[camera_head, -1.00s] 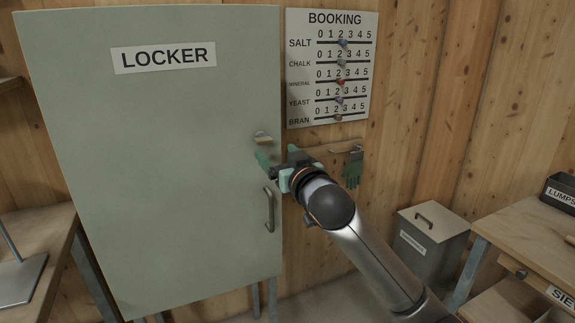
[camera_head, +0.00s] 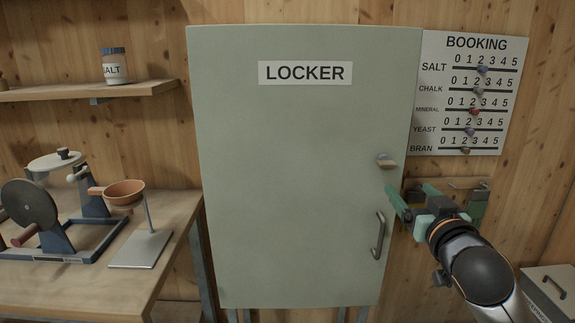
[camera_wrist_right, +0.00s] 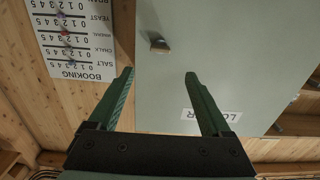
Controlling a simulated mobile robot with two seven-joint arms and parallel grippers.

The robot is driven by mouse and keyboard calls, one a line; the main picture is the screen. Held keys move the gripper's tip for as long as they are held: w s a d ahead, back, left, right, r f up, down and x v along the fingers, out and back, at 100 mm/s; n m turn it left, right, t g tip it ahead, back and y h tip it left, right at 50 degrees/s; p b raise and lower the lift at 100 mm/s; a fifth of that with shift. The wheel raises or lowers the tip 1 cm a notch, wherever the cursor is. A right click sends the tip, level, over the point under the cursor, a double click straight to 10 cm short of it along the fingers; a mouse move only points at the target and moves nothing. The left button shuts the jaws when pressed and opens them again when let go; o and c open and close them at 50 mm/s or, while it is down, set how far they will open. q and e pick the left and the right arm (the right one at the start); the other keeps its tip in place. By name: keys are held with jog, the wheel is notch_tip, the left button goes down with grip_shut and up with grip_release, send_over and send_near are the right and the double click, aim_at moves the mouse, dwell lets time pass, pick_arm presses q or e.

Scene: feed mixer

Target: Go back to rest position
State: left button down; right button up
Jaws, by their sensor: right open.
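My left gripper is not in view.
A booking board (camera_head: 472,92) with sliders hangs right of the locker. A workbench (camera_head: 175,235) with a mill and a funnel stand (camera_head: 143,247) is at left, below a shelf (camera_head: 90,90) with a salt jar (camera_head: 115,68). A grey bin (camera_head: 548,290) stands lower right.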

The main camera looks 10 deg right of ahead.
jog(key=s+a+f+n+g+y+p, duration=0.1)
jog(key=s+a+f+g+y+p, duration=0.15)
jog(key=f, duration=0.65)
jog(key=s+a+f+n+g+y+p, duration=0.1)
jog(key=a+f, duration=0.3)
jog(key=f, duration=0.4)
jog(key=s+a+f+n+g+y+p, duration=0.1)
jog(key=s+a+f+n+p, duration=0.15)
jog(key=f, duration=0.65)
jog(key=s+a+f+g+y+p, duration=0.1)
jog(key=s+a+f, duration=0.4)
jog(key=s, duration=0.3)
jog(key=s+a+f+g+y+p, duration=0.1)
jog(key=s+a+f+g+p, duration=0.1)
jog(key=s+a+f, duration=0.3)
jog(key=s+f, duration=0.3)
jog(key=shift+s, duration=0.2)
jog(key=shift+a+g, duration=0.1)
jog(key=shift+g, duration=0.25)
